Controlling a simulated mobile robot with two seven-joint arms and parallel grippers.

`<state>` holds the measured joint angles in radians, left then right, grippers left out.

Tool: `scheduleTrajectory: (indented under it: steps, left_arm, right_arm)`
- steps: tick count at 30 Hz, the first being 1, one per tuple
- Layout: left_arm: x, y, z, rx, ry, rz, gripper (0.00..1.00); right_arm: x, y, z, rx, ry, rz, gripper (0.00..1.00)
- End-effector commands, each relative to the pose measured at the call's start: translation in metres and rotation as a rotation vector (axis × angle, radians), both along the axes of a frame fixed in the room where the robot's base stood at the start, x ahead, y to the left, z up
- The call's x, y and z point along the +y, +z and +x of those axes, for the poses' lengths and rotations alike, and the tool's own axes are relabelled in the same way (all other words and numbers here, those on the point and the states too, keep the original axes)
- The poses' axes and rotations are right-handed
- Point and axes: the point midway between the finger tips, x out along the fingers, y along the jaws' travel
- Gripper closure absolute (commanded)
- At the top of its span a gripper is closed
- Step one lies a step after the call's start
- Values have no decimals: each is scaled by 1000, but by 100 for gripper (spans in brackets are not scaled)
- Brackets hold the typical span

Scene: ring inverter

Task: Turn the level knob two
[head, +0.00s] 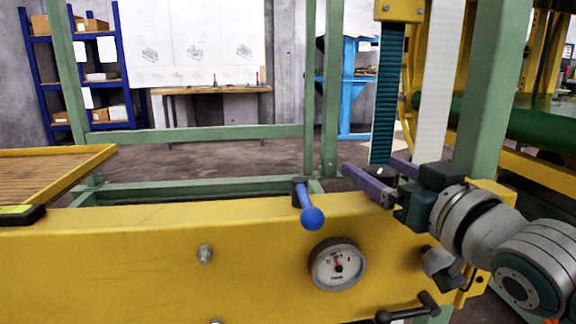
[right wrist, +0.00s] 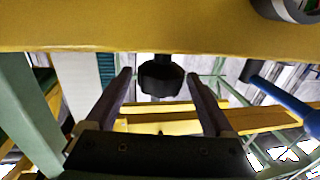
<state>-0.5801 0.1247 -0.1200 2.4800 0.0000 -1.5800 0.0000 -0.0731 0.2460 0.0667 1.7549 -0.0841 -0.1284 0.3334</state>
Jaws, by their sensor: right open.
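A black knob (right wrist: 161,78), apparently the level knob, shows in the right wrist view on a short dark stem at the edge of the yellow beam. My right gripper (right wrist: 159,75) is open, with one finger on each side of the knob and a visible gap to it on both sides. In the head view my right gripper (head: 369,167) is over the top of the yellow beam (head: 120,262), right of the blue lever. I cannot clearly make out the knob there. My left gripper is not in view.
A blue-handled lever (head: 310,213) stands close left of my right gripper, and a round gauge (head: 338,263) is below it on the beam. A black handle (head: 408,313) is at the bottom. A green post (head: 488,90) rises behind my right arm.

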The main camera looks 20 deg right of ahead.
Motion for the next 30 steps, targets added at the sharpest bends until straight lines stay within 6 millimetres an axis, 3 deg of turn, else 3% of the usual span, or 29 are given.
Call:
scheduleTrajectory:
  steps: [5, 19, 30]
  left_arm:
    - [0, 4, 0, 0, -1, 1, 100]
    - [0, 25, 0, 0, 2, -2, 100]
    - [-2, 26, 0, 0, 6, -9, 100]
  right_arm:
    - [1, 0, -9, 2, 0, 1, 12]
    - [5, 0, -88, 4, -1, 2, 12]
    - [6, 0, -99, 0, 0, 0, 12]
